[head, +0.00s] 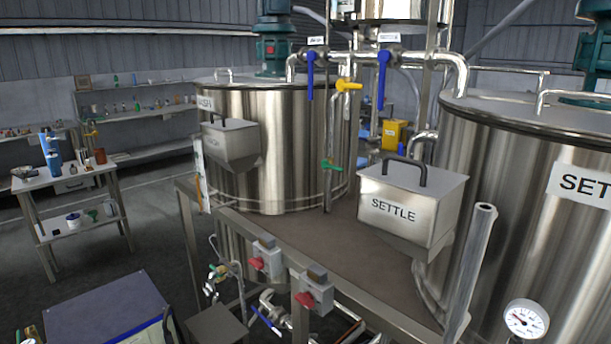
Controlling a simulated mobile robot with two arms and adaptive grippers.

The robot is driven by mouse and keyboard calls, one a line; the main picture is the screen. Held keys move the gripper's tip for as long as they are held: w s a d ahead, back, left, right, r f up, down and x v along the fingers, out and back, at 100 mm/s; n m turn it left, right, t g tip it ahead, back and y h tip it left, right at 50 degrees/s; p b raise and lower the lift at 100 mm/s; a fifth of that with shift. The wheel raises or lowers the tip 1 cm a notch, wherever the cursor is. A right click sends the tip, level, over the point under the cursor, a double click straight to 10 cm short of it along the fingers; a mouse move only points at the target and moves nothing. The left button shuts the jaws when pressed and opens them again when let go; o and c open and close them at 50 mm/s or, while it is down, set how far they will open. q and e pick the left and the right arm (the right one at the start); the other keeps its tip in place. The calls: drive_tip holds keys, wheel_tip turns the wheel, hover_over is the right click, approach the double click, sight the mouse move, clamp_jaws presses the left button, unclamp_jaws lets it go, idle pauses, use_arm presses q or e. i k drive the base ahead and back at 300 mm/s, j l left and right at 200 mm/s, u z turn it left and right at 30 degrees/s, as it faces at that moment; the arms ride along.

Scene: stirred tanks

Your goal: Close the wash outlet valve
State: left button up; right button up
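The wash tank (290,150) is the steel vessel at the centre left, with a label ending "SH" partly hidden by a box. Below the platform, near its base, a pipe valve with a blue lever (265,320) shows, its lever slanting down to the right. I cannot read a label there, so I cannot tell for sure that it is the wash outlet valve. Two valves with hanging blue levers sit on the top pipes, the left one (310,75) under a small label and the right one (382,80) under a SETTLE label. Neither gripper is in view.
The settle tank (520,190) fills the right side. Red switches (258,263) sit on the platform's front edge. A blue-topped box (105,308) is at front left. Floor is open at left.

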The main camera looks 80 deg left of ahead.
sight(260, 314)
drive_tip(key=u, duration=2.75)
drive_tip(key=i+j, duration=0.3)
drive_tip(key=i+j+z, duration=0.1)
drive_tip(key=i+j, duration=0.2)
drive_tip(key=j, duration=0.25)
